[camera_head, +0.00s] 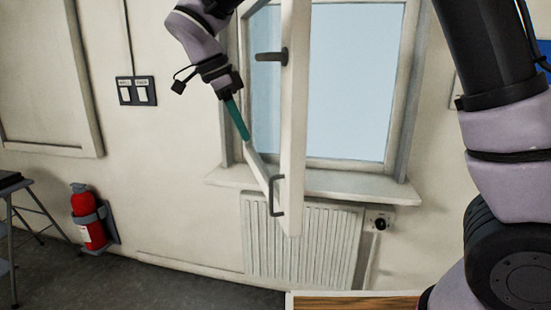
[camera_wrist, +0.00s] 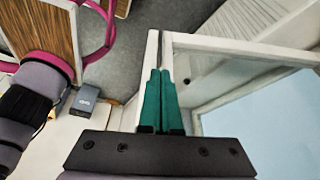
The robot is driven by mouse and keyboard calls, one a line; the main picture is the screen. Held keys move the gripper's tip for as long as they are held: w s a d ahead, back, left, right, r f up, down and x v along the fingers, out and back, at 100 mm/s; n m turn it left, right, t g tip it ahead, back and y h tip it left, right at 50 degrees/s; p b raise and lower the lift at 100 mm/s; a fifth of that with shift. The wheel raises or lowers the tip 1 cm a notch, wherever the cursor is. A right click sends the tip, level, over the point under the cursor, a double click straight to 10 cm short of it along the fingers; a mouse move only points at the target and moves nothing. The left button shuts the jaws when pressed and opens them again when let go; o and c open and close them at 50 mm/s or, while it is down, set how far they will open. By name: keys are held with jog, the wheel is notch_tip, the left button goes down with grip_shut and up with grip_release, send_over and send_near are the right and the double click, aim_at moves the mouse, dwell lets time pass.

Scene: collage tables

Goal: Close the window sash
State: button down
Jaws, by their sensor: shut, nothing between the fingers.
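The white window sash (camera_head: 294,120) stands open, swung into the room from the left side of its window frame (camera_head: 396,100). Its free edge faces me. A dark handle (camera_head: 270,56) sticks out to the left high on it, and a dark pull (camera_head: 277,196) is near its lower end. My gripper (camera_head: 244,134) is on the left side of the sash, with its green fingers pointing down and to the right. In the wrist view the shut, empty fingers (camera_wrist: 160,74) are close to the sash's white rail (camera_wrist: 240,50). I cannot tell whether they touch it.
A sill (camera_head: 350,185) and a ribbed radiator (camera_head: 320,240) are below the window. Light switches (camera_head: 136,91) and a red fire extinguisher (camera_head: 88,217) are on the wall to the left. A wood-topped table edge (camera_head: 350,301) shows at the bottom.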

jog(key=d+f, duration=0.2)
jog(key=f, duration=0.1)
jog(key=w+d+f, duration=0.1)
jog(key=d+f, duration=0.1)
jog(key=f, duration=0.1)
jog(key=w+d+f, duration=0.1)
jog(key=d+f, duration=0.1)
jog(key=f, duration=0.1)
jog(key=shift+w+d, duration=0.15)
jog(key=shift+d, duration=0.1)
jog(key=shift+w+d, duration=0.1)
jog(key=shift+d, duration=0.3)
jog(key=shift+d, duration=0.1)
